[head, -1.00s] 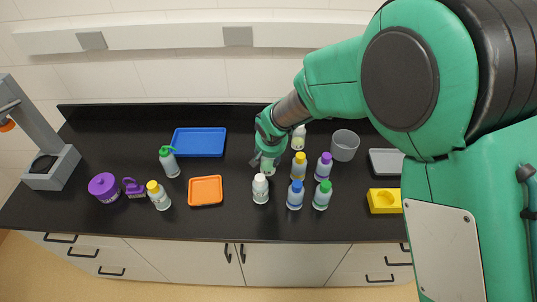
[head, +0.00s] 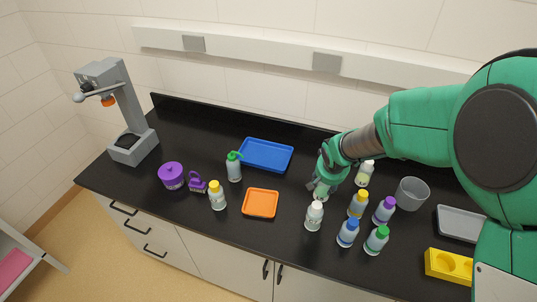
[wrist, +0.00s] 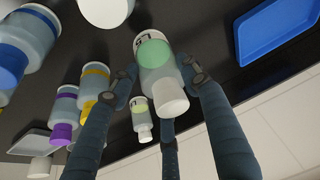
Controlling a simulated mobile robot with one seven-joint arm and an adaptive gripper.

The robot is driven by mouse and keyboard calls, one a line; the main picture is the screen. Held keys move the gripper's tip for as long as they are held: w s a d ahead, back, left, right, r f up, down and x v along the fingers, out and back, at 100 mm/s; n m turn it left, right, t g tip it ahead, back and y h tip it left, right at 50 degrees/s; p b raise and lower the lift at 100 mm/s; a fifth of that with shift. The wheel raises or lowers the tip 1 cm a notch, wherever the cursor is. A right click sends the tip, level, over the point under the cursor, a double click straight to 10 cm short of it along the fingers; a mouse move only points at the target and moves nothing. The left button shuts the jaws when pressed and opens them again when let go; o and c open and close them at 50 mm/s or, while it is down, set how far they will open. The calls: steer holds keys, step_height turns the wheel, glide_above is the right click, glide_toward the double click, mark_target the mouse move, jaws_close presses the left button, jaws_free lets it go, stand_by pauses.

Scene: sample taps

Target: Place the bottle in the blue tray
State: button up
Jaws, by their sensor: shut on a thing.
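My gripper (wrist: 161,78) is shut on a bottle (wrist: 155,52) with a white cap and a pale green label, its fingers on either side of it. In the head view my gripper (head: 327,172) and the held bottle (head: 321,191) are right of the blue tray, over the black counter. I cannot tell whether the bottle's base touches the counter. The blue tray (head: 265,154) is flat, shallow and empty; part of it shows at the upper right of the wrist view (wrist: 275,32).
Close to my gripper stand a white bottle (head: 314,216), a similar green-labelled bottle (head: 364,174) and several colour-capped bottles (head: 357,204).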

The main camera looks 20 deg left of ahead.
steer(key=a+n+p, duration=0.1)
steer(key=a+p, duration=0.1)
steer(key=a, duration=0.7)
steer(key=w+a+n+y+p, duration=0.1)
steer(key=a+n+p, duration=0.1)
steer(key=a, duration=0.8)
steer(key=shift+w+r, duration=0.2)
steer(key=shift+w, duration=0.05)
steer(key=w+a+f+p, duration=0.1)
steer(key=w+a+p, duration=0.1)
steer(key=w+a, duration=0.6)
steer(key=w, duration=0.5)
steer(key=shift+w+a+f, duration=0.2)
steer(key=shift+w+f, duration=0.05)
steer(key=shift+w, duration=0.05)
steer(key=shift+f, duration=1.7)
steer(key=shift+f, duration=0.1)
steer(key=o, duration=1.6)
steer(key=shift+f, duration=0.1)
